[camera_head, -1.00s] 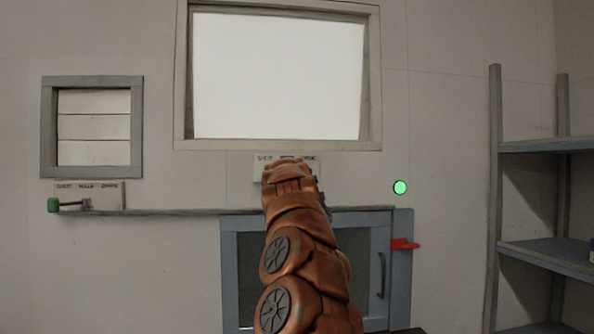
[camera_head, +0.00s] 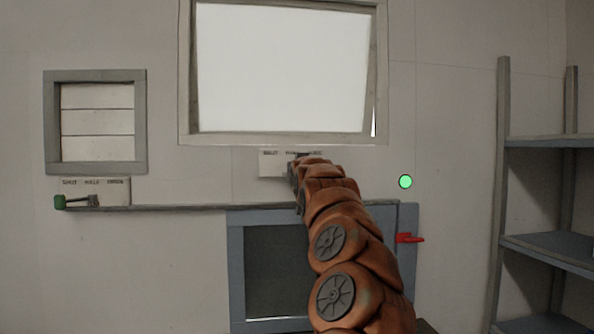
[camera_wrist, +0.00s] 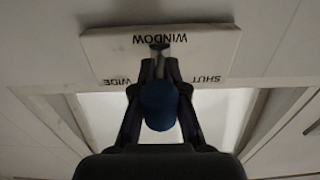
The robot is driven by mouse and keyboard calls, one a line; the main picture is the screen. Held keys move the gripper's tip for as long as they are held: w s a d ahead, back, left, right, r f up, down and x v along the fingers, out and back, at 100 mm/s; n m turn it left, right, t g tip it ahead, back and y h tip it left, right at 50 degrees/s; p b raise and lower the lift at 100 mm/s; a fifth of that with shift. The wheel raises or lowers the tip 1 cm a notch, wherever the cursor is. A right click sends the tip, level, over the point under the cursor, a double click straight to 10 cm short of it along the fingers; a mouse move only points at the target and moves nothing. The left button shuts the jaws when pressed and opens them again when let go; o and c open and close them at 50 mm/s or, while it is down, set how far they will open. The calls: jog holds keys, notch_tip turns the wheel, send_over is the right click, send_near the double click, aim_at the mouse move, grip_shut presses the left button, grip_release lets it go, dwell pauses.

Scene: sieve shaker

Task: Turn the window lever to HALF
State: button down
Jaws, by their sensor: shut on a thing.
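The window lever has a dark blue knob (camera_wrist: 160,105) in the wrist view. Its metal stem runs from a pivot on the white label plate (camera_wrist: 205,45), which reads WINDOW, WIDE and SHUT upside down. The knob lies midway between WIDE and SHUT and covers any label there. My gripper (camera_wrist: 160,117) is shut on the knob, one dark finger on each side. In the head view my arm hides the lever, the gripper and part of the plate (camera_head: 270,163). The window (camera_head: 280,65) above stands tilted in its frame, with a thin gap at the lower right.
A louvred vent (camera_head: 97,120) is at left, with a green-handled lever (camera_head: 75,202) at SHUT on its own plate. Below my arm is a blue-grey cabinet (camera_head: 237,270) with a red latch (camera_head: 409,238). A green light (camera_head: 405,181) and shelves (camera_head: 550,142) are at right.

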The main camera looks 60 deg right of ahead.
jog(key=c, duration=1.2)
grip_release()
jog(key=shift+s, duration=0.1)
jog(key=shift+a, duration=0.1)
jog(key=shift+s+a+r, duration=0.2)
jog(key=shift+s+a, duration=0.3)
jog(key=shift+s, duration=0.1)
jog(key=shift+s+a+f, duration=0.15)
jog(key=shift+s+a, duration=0.3)
jog(key=shift+a, duration=0.1)
jog(key=v, duration=0.9)
